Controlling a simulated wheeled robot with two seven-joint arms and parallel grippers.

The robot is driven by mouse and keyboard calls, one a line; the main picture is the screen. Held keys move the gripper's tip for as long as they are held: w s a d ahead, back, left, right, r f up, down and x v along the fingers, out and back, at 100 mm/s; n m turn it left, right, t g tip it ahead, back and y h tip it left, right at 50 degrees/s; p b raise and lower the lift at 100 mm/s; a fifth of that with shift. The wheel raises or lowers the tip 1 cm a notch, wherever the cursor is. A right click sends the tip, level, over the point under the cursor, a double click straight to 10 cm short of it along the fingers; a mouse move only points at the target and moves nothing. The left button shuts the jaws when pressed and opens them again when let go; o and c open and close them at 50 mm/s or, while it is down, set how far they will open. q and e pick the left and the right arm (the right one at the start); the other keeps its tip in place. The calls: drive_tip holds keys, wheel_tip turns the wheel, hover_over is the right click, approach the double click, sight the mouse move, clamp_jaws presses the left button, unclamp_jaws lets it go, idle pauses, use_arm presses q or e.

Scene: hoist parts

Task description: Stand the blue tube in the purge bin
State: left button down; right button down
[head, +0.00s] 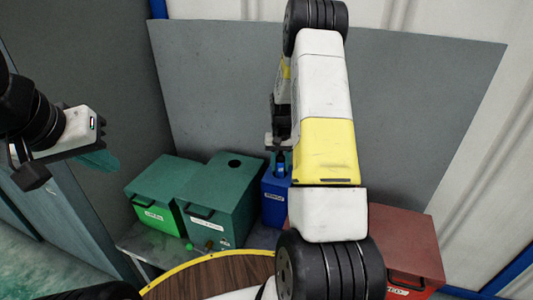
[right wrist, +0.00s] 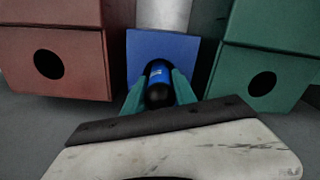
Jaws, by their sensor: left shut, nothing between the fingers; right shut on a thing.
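My right gripper (head: 281,150) is shut on the blue tube (head: 281,168), a small blue cylinder with black ends. In the right wrist view the tube (right wrist: 158,74) sits between the teal fingers (right wrist: 159,92), in front of or over the blue bin (right wrist: 150,47). In the head view the tube shows at the top of the blue bin (head: 274,209); I cannot tell whether its lower end is inside. The bin labels are too small to read surely, so I cannot tell which is the purge bin. My left gripper (head: 98,161) is shut and empty, well to the left.
A bright green bin (head: 153,215) and a larger dark green bin (head: 222,220) with a round hole stand left of the blue one. A red bin (head: 415,250) stands right. A grey panel (head: 220,90) rises behind. A round wooden top (head: 215,275) with yellow rim lies in front.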

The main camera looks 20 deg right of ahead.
drive_tip(key=shift+f, duration=0.2)
drive_tip(key=c, duration=0.9)
unclamp_jaws()
drive_tip(key=shift+r, duration=0.1)
